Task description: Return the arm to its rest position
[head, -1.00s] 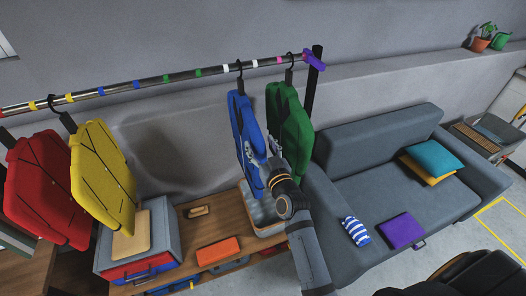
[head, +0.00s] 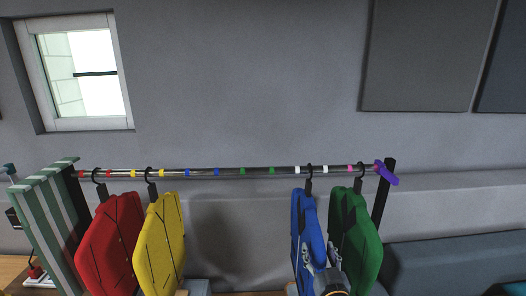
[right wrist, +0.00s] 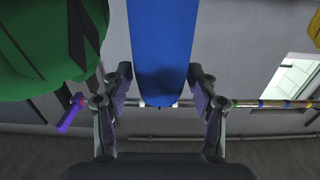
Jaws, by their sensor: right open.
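My right gripper (head: 318,262) is at the lower right in the head view, in front of the blue garment (head: 305,225). In the right wrist view my right gripper (right wrist: 160,80) is open. Its fingers are spread on either side of the blue garment (right wrist: 160,45), with a visible gap at each side. The garment hangs from the rail (head: 230,171) by a dark hook. A green garment (head: 350,235) hangs just right of it and also shows at the upper left of the right wrist view (right wrist: 40,45). My left gripper is not in view.
A red garment (head: 108,245) and a yellow garment (head: 162,240) hang at the rail's left. The rail carries coloured bands and a purple end piece (head: 386,172). The rail's middle is empty. A sofa (head: 450,265) stands at the lower right, a window (head: 85,75) at the upper left.

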